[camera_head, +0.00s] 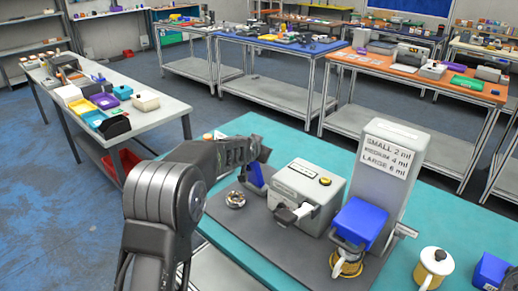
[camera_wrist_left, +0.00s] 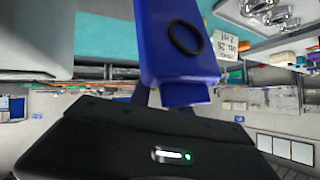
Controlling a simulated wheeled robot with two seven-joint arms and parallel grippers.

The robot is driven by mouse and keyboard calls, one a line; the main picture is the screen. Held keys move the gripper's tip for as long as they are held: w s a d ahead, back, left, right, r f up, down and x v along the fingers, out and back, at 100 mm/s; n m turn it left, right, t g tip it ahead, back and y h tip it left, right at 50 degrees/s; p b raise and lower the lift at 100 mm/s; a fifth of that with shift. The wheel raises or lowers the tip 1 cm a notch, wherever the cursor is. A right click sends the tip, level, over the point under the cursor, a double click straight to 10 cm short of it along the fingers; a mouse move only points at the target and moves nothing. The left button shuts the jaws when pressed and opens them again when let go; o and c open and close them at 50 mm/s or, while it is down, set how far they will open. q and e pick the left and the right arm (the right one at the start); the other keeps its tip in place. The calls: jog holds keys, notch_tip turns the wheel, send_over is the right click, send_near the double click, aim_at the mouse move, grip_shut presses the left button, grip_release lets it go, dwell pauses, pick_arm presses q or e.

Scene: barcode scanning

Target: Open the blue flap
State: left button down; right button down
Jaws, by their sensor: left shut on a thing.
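My left gripper (camera_head: 260,163) is above the left side of the grey mat, left of a grey machine (camera_head: 308,192) with a white-tipped spout. It is shut on a blue piece (camera_head: 254,180), which hangs below it. In the left wrist view this blue piece (camera_wrist_left: 175,38) has a black ring on its face; it partly hides the fingers. I cannot tell whether it is a flap. A blue box-shaped cover (camera_head: 361,221) sits at the front of a tall grey dispenser (camera_head: 385,178), apart from my gripper. My right gripper is not in view.
A yellow cup (camera_head: 346,263) stands under the blue cover. A small metal bowl (camera_head: 235,199) lies left of the machine. A white-and-yellow mug (camera_head: 434,266) and a blue box (camera_head: 492,270) stand at right on the teal table (camera_head: 285,138). Other cluttered tables stand behind.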

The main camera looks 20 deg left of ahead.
pick_arm(q)
jog(key=shift+s+d+f+g, duration=0.15)
jog(key=shift+s+d+f, duration=0.05)
jog(key=shift+f, duration=0.35)
jog(key=shift+s+d+f+g, duration=0.15)
jog(key=shift+f, duration=0.4)
jog(key=c, duration=1.1)
grip_release()
jog(key=shift+s+r, duration=0.1)
jog(key=s+d+r+p, duration=0.2)
jog(key=s+r+p, duration=0.1)
jog(key=r, duration=0.5)
jog(key=shift+r+p, duration=0.3)
jog(key=shift+p, duration=0.35)
jog(key=shift+s, duration=0.1)
